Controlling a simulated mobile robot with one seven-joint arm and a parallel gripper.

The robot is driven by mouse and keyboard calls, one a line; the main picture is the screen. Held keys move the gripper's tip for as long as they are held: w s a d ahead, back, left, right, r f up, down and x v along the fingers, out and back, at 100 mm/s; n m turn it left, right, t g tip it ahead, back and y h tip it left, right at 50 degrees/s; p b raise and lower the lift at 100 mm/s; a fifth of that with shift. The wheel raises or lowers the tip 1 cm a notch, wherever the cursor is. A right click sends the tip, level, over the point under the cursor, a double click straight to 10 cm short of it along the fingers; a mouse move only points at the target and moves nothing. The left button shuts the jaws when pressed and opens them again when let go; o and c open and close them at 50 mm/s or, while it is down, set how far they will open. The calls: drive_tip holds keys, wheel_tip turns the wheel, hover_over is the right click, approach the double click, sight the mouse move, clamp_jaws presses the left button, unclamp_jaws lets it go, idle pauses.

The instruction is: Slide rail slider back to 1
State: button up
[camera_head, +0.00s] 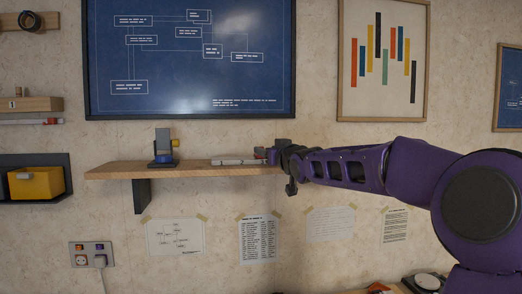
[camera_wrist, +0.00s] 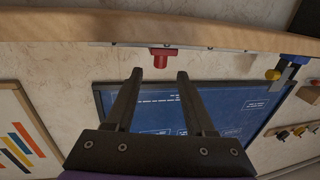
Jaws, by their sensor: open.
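A pale rail (camera_head: 238,162) lies on the wooden shelf (camera_head: 125,171), toward its right end. A small red slider (camera_wrist: 160,57) sits on the rail in the wrist view, just beyond my fingertips and roughly centred between them. My gripper (camera_wrist: 158,76) is open, with a finger to each side of the slider's line, and appears empty. In the head view my gripper (camera_head: 276,156) is at the shelf's right end and hides part of the rail. No number is readable on this rail.
A grey, blue and yellow device (camera_head: 163,150) stands on the shelf left of the rail. A wooden block marked 1 (camera_head: 35,104) is on the wall at left, above a yellow bin (camera_head: 38,184). A blue framed poster (camera_head: 190,60) hangs above the shelf.

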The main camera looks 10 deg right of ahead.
drive_tip(key=w, duration=0.2)
drive_tip(key=w+a, duration=0.1)
drive_tip(key=w, duration=0.1)
drive_tip(key=shift+w+p, duration=0.3)
drive_tip(key=shift+w, duration=0.65)
drive_tip(key=shift+c, duration=0.2)
clamp_jaws()
idle(0.5)
